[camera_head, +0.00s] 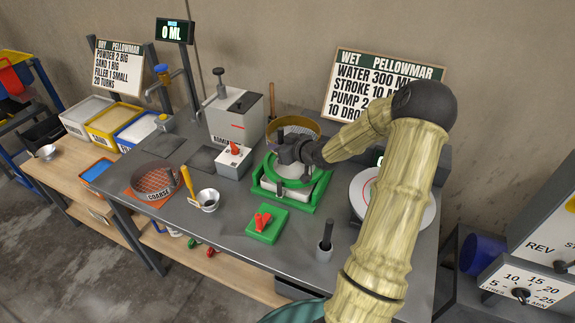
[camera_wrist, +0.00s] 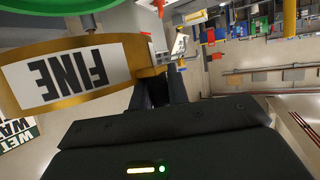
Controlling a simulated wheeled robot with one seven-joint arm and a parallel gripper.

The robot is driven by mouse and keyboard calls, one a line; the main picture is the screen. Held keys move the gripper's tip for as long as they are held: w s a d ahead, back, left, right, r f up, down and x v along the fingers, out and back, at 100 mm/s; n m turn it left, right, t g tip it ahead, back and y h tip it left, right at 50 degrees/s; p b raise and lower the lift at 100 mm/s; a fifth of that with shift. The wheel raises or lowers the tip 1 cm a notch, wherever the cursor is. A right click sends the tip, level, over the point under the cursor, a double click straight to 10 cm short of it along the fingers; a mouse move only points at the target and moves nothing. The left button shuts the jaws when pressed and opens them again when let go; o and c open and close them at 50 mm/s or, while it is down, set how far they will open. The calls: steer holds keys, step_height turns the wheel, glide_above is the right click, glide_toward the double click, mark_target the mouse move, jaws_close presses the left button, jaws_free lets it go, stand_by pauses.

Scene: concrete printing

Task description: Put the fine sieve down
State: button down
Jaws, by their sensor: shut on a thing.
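The fine sieve (camera_head: 296,122) is a gold ring with a mesh, behind my gripper (camera_head: 287,152) in the head view. In the wrist view the sieve (camera_wrist: 112,48) fills the left side, with its white FINE label upside down in the picture. My gripper (camera_wrist: 160,88) is shut on the sieve at its side, seemingly on a small tab. The sieve seems held up above the back of a green frame (camera_head: 287,207) with a pale round vessel. My gripper and arm hide part of it, and I cannot tell its exact height.
The coarse sieve (camera_head: 155,181) sits on an orange mat at the left. A white round plate (camera_head: 362,190) is at the right, partly behind my arm.

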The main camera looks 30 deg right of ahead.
step_height(320, 180, down, 5)
steer(key=shift+w+r+p, duration=0.1)
steer(key=shift+p, duration=0.25)
steer(key=shift+f+p, duration=0.5)
steer(key=shift+f, duration=1.65)
steer(key=c, duration=1.3)
jaws_free()
steer(key=shift+c, duration=0.2)
steer(key=b+v, duration=0.2)
steer(key=v, duration=1)
